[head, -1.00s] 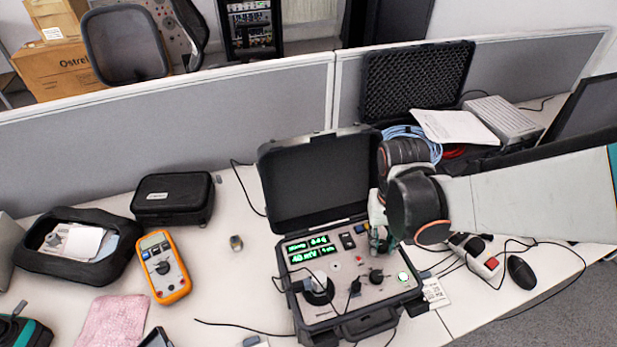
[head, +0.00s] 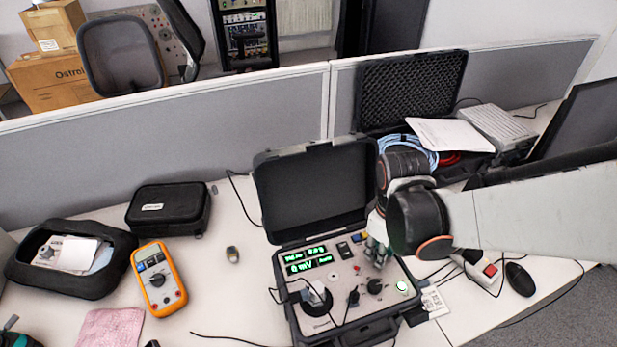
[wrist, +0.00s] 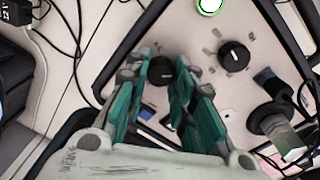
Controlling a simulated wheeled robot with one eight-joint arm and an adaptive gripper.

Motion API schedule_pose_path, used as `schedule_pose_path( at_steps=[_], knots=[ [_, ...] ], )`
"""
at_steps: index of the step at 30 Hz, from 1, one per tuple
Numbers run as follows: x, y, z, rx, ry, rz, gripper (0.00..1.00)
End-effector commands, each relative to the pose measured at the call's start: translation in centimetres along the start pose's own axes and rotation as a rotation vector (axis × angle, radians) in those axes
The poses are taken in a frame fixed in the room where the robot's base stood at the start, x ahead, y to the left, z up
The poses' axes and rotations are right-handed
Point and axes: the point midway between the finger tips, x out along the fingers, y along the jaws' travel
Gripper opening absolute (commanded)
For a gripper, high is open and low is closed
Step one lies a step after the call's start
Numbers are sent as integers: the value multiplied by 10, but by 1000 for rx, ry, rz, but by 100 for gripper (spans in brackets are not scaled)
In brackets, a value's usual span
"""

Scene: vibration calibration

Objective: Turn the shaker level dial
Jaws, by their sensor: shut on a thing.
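The instrument case (head: 385,325) stands open on the desk with its control panel facing up. My gripper (head: 376,258) reaches down at the panel's far right part. In the wrist view, its teal fingers (wrist: 172,75) are shut on a dark round knob (wrist: 160,70), partly hidden between them. I cannot read its label. A second black knob (head: 375,286) with a white mark sits apart from my fingers, and also shows in the wrist view (wrist: 233,57). A lit green button (head: 402,287) is beside it. The green display (head: 305,260) seems to read 0 mV on its lower line.
The raised case lid (head: 310,190) stands behind the panel. Cables and a plug (wrist: 280,130) rise from the panel. An orange multimeter (head: 158,280) and a black pouch (head: 168,210) lie left. A mouse (head: 519,279) and red-switch power strip (head: 485,270) lie right.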

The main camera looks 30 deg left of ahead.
Motion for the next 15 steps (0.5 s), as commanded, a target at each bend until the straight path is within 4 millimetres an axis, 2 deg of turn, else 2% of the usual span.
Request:
schedule_pose_path(
  at_steps=[6,15],
  knots=[
    [-3,-4,-2,-75,6,13,0],
    [-3,-4,-2,-94,7,14,0]
  ],
)
